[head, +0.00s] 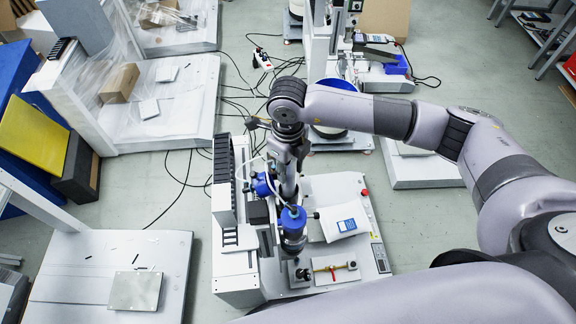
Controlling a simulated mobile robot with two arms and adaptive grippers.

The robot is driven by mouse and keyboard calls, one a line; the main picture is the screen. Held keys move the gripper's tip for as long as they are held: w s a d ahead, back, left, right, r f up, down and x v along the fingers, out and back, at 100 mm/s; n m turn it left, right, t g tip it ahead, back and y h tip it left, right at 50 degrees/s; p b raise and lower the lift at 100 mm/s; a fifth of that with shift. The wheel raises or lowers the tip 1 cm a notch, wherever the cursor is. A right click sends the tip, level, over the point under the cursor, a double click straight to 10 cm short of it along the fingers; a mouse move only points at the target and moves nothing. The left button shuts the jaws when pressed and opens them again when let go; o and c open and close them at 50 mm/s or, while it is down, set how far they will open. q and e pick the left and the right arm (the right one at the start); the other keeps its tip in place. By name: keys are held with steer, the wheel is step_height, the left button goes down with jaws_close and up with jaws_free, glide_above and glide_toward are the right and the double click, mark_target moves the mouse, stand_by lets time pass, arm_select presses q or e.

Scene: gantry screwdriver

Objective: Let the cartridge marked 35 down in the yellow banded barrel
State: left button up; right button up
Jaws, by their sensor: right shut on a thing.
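My right gripper (291,186) points down over the white workstation in the middle of the head view. It is shut, and a blue-topped cylinder with a darker lower part (293,222) shows right at its tip. This seems to be what it holds, but the fingers are too small and dark to show the grip clearly. I cannot read a mark 35 on anything. I cannot make out a yellow banded barrel. A small red and yellow piece (333,267) lies on the workstation's front plate. My left gripper is not in view.
Black cables (180,185) run over the floor. Other white stations stand behind and to the left. Open floor (420,215) lies to the right.

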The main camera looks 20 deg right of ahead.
mark_target(288, 183)
steer(key=shift+f+b, duration=1.4)
steer(key=shift+f, duration=0.35)
steer(key=shift+f+b, duration=0.6)
steer(key=shift+f, duration=0.05)
steer(key=shift+f+b, duration=1.05)
steer(key=shift+f, duration=0.15)
steer(key=o, duration=1.3)
steer(key=shift+r, duration=4)
